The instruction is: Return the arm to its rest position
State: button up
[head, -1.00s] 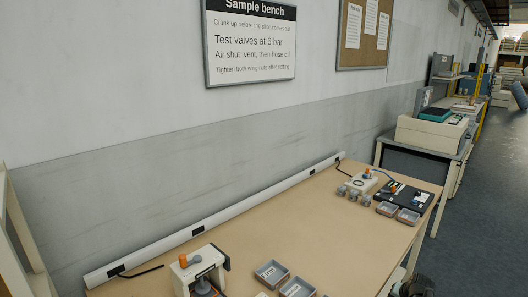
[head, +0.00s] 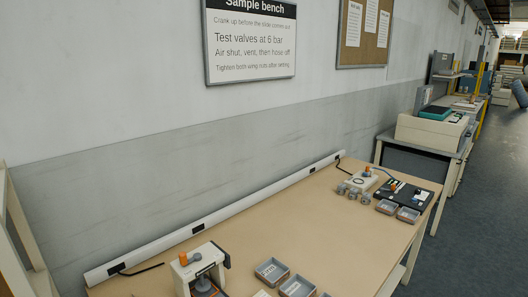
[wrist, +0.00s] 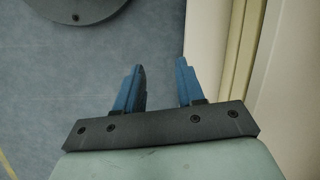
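My gripper (wrist: 159,65) shows in the wrist view with its two blue fingers apart and nothing between them. Blue-grey floor (wrist: 90,60) lies beyond the fingers. My gripper is not in the head view, so it is clear of the visible bench top (head: 290,225).
A cream upright surface (wrist: 290,110) stands close to the right of the fingers. An orange-knobbed press (head: 198,268) and several grey trays (head: 272,271) are on the near bench. A pale device (head: 358,181) and a black board (head: 402,193) are farther back. Floor right of the bench (head: 480,240) is clear.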

jog(key=s+a+f+n+g+h, duration=0.1)
jog(key=s+a+n+g, duration=0.1)
jog(key=s, duration=0.6)
jog(key=s+a+n+g+h, duration=0.2)
jog(key=s+a+n, duration=0.1)
jog(key=s, duration=0.6)
jog(key=shift+s+a+f+n+g+h, duration=0.25)
jog(key=shift+f+n+g+h, duration=0.1)
jog(key=shift+n, duration=0.35)
